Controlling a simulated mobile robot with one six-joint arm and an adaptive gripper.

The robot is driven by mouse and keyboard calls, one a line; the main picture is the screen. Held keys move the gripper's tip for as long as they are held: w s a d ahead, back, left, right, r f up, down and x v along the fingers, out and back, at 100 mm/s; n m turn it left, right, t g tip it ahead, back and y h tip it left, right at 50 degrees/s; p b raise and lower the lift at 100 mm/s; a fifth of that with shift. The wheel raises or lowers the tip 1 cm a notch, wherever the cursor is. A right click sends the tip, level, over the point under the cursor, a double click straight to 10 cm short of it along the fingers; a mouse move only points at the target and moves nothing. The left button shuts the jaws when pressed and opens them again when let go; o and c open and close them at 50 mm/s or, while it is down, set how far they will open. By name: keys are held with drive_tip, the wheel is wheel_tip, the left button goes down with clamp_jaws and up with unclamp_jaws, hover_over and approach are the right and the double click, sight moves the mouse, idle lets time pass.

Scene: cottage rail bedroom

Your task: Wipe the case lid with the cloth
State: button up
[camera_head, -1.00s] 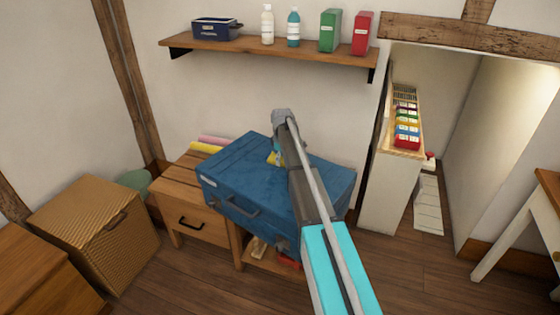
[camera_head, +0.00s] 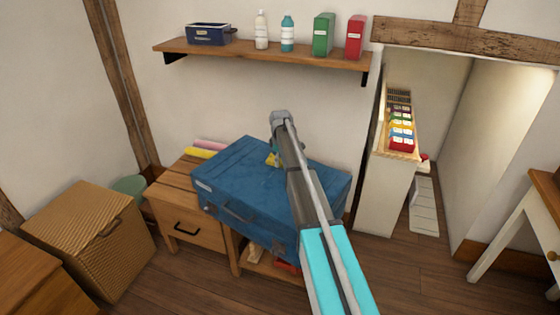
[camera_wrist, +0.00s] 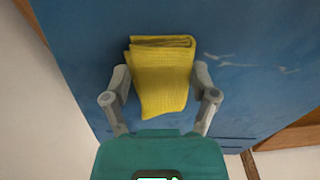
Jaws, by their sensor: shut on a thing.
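The blue case (camera_head: 240,180) lies flat with its lid up on a wooden bench; its handle faces the front. The lid also fills most of the wrist view (camera_wrist: 260,100) and shows several pale marks to the right of the cloth. My gripper (camera_wrist: 162,85) is shut on the folded yellow cloth (camera_wrist: 162,78), one finger on each side. In the head view my gripper (camera_head: 275,157) is over the middle of the lid, and only a bit of the cloth shows beside it. I cannot tell whether the cloth touches the lid.
A wall shelf (camera_head: 270,50) with bottles, boxes and a blue bin is above and behind the case. Pink and yellow rolls (camera_head: 203,150) lie behind its left end. A wicker box (camera_head: 88,240) stands left; a white cabinet (camera_head: 385,195) stands right.

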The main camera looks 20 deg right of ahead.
sight(258, 183)
drive_tip(key=shift+s+a+f, duration=0.1)
drive_tip(key=shift+s+a, duration=1.15)
drive_tip(key=shift+a, duration=0.25)
drive_tip(key=shift+s+a, duration=0.1)
drive_tip(key=shift+s+a, duration=0.95)
drive_tip(key=shift+a, duration=0.3)
drive_tip(key=shift+s+a, duration=1.25)
drive_tip(key=shift+a, duration=0.2)
drive_tip(key=shift+s+a, duration=0.55)
drive_tip(key=shift+a, duration=0.15)
drive_tip(key=shift+s+a, duration=0.5)
drive_tip(key=shift+a, duration=0.2)
